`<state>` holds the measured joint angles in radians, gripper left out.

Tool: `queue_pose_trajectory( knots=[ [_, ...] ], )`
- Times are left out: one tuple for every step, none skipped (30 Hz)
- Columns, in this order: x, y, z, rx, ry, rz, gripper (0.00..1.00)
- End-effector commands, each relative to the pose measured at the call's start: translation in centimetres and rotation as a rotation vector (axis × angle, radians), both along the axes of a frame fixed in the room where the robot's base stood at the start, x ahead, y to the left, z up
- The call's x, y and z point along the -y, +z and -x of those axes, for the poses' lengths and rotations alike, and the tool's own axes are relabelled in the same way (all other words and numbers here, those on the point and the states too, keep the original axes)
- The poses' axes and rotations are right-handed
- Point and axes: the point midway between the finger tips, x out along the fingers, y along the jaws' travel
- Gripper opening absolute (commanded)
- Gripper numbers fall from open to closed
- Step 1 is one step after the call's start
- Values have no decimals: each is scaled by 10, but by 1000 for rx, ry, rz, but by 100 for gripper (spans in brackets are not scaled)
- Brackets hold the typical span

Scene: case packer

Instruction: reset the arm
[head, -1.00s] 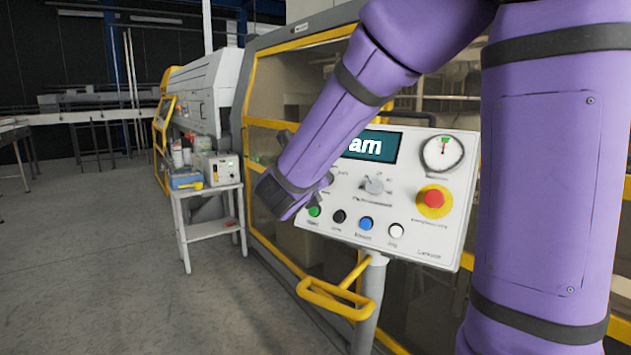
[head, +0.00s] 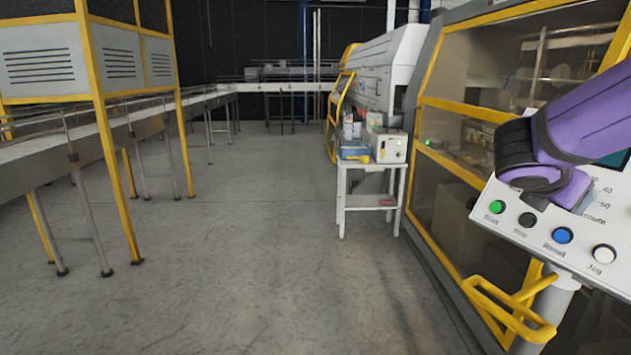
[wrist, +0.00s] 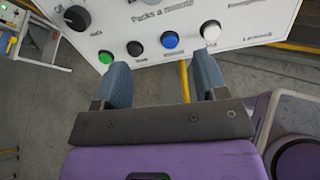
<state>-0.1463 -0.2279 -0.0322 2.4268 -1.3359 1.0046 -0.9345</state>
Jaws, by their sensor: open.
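My purple arm reaches in from the right in the head view, in front of the control panel (head: 528,244). In the wrist view my gripper (wrist: 162,82) is open, with its two blue-grey fingers apart and nothing between them. The panel (wrist: 150,48) lies beyond the fingertips, with green, black, blue and white buttons in a row near its lower edge. I cannot tell from these views how far the fingertips are from the panel. In the head view the gripper's fingers are mostly hidden behind my wrist.
A yellow handle (head: 510,310) juts out below the panel. The yellow-framed machine (head: 430,105) stands behind it. A small white cart (head: 372,200) carries a boxy device and containers. A conveyor (head: 60,165) with a yellow-framed guard runs along the left. The floor between is clear.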

Motion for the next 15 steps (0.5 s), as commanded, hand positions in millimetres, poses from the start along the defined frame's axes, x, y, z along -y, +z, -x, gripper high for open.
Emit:
queue_pose_trajectory(
  knots=[
    [1,1,17,71,-81,-100,66],
    [0,0,27,115,-135,-165,66],
    [-1,-2,39,172,-208,-250,66],
    [-3,-3,48,214,-262,-313,66],
    [-6,-5,57,255,-317,-377,66],
    [-10,-6,68,312,-391,-462,66],
    [-13,-7,76,353,-446,-525,66],
    [-17,-9,84,393,-504,-589,66],
    [-22,-10,94,445,-579,-671,66],
    [-27,-11,101,482,-637,-734,66],
    [-32,-11,108,520,-696,-796,66],
    [-39,-12,116,568,-773,-879,66],
    [-45,-12,122,602,-834,-941,66],
    [-51,-12,128,635,-893,-1002,66],
    [-59,-12,135,673,-969,-1079,66]
  ],
)
